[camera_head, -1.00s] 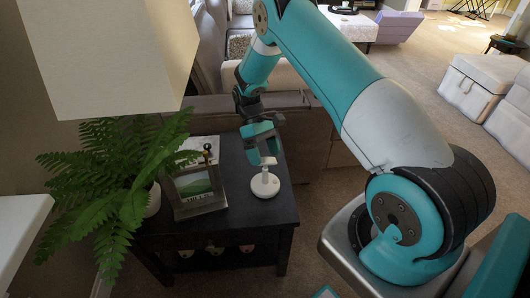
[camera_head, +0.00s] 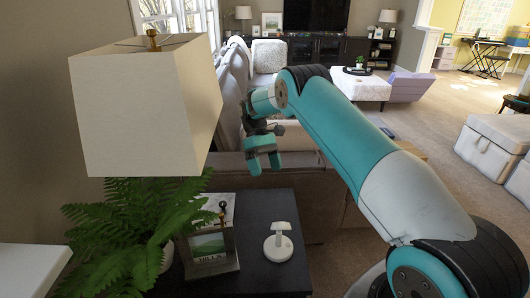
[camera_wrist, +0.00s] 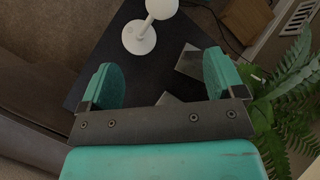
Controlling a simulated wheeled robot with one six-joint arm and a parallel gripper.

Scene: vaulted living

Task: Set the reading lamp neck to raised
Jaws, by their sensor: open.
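The small white reading lamp (camera_head: 278,245) stands on the dark side table (camera_head: 262,209), its round base flat on the top. Its head sits a short way above the base in the head view; I cannot tell the neck's exact angle. In the wrist view the lamp (camera_wrist: 139,38) is at the top, beyond the fingertips, its head cut by the frame edge. My gripper (camera_head: 264,165) is open and empty, above and behind the lamp, apart from it. In the wrist view the two teal fingers of my gripper (camera_wrist: 161,78) are spread with nothing between them.
A picture frame (camera_head: 209,247) stands left of the lamp. A fern (camera_head: 130,235) and a large cream lampshade (camera_head: 146,110) are further left. A sofa (camera_head: 285,170) is behind the table. The table top right of the lamp is clear.

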